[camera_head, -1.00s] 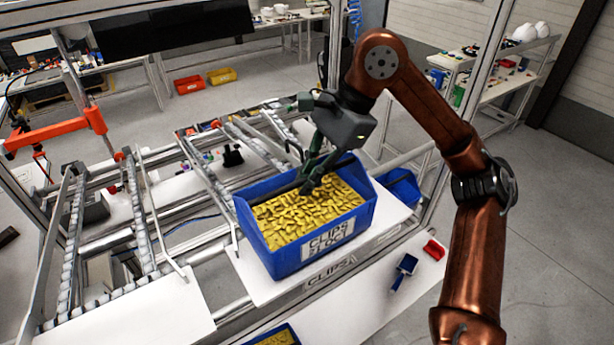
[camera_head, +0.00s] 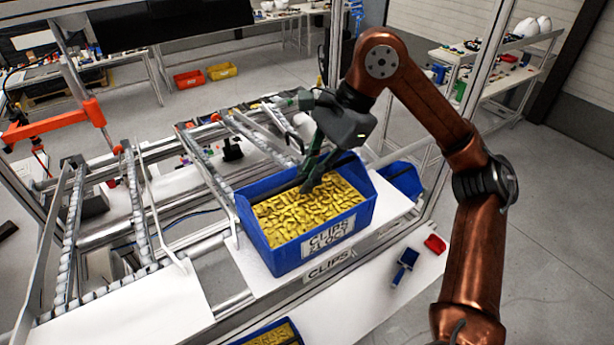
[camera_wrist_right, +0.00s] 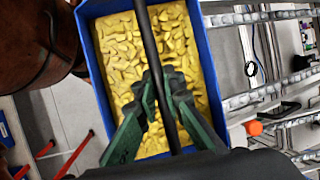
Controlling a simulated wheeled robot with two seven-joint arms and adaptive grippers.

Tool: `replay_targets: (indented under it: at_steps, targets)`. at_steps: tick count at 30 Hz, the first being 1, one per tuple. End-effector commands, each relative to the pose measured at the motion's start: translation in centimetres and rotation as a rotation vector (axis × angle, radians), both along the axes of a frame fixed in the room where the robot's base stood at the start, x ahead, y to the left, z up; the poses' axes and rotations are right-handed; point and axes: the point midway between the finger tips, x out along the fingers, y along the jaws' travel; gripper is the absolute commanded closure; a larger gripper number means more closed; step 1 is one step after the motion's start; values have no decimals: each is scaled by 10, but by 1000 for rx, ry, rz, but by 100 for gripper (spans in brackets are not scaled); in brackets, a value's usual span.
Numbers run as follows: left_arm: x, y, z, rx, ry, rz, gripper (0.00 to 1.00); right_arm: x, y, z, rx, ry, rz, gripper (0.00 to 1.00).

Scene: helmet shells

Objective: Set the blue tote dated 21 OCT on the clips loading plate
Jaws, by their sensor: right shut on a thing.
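The blue tote (camera_head: 284,259) is full of yellow clips and carries a white label reading CLIPS with a date line that looks like 21 OCT. It is on or just over the white clips loading plate (camera_head: 257,286), whose front edge bears a CLIPS label; I cannot tell whether its base touches. My right gripper (camera_head: 308,187) is shut on the dark bar across the tote's top. The right wrist view shows the green fingers (camera_wrist_right: 162,88) closed around this bar, with the tote (camera_wrist_right: 204,58) below. My left gripper is not in view.
Roller rails (camera_head: 205,170) run behind the plate. Another white plate (camera_head: 150,312) lies to the left. A second blue bin (camera_head: 402,180) is right of the tote, and part of another tote (camera_head: 268,335) shows below.

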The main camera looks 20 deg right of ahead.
Motion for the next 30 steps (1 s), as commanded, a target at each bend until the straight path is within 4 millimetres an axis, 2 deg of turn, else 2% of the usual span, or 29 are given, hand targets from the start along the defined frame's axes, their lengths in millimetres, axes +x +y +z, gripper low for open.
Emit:
replay_targets:
  at_steps: [9, 10, 18, 26, 30]
  targets:
    - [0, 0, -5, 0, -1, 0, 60, 0, 0, -6, 2, -2, 0, 100]
    - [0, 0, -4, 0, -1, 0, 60, 0, 0, -5, 2, -2, 0, 90]
    - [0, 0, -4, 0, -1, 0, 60, 0, 0, -5, 1, -1, 0, 72]
    - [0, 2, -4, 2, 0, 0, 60, 0, 0, -6, -1, 1, -1, 71]
    - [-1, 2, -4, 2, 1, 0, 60, -1, -3, 2, 0, -2, -1, 71]
